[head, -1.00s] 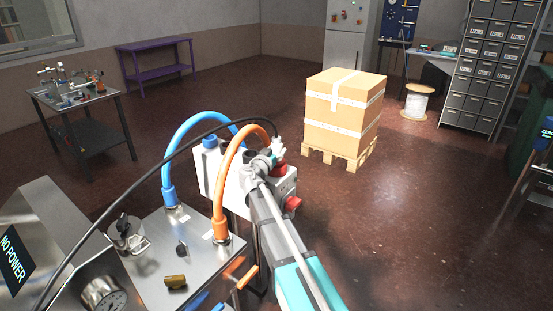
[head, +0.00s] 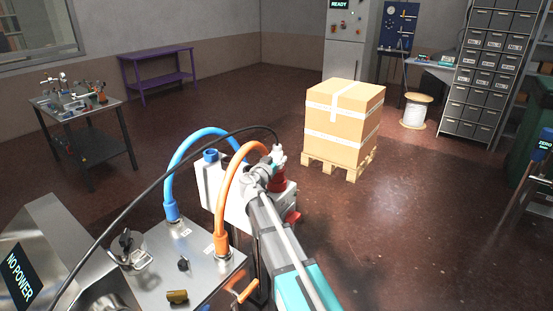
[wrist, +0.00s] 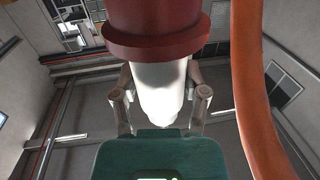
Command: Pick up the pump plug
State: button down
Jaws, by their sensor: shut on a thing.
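The pump plug, with a pale tapered body (wrist: 160,85) and a wide dark red collar (wrist: 155,45), fills the middle of the wrist view. My gripper (wrist: 162,98) has a finger on each side of the pale body and is shut on it. In the head view the plug (head: 278,154) shows at the end of a black cable (head: 150,190), beside a white box (head: 212,190). My gripper (head: 262,177) reaches it there from the near side. Whether the plug's red end is seated or free is hidden.
Blue (head: 172,170) and orange (head: 222,200) hoses arch from a steel panel (head: 190,245) to the white box, close left of my gripper. The orange hose also passes the wrist view's right side (wrist: 250,90). A carton (head: 340,120) on a pallet stands beyond.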

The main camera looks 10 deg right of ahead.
jog(key=s+r+p, duration=0.8)
jog(key=s+r, duration=0.1)
jog(key=s, duration=0.4)
jog(key=shift+s, duration=0.2)
jog(key=shift+r, duration=0.15)
notch_tip(320, 180, up, 16)
jog(key=p, duration=1.6)
jog(key=shift+a, duration=0.2)
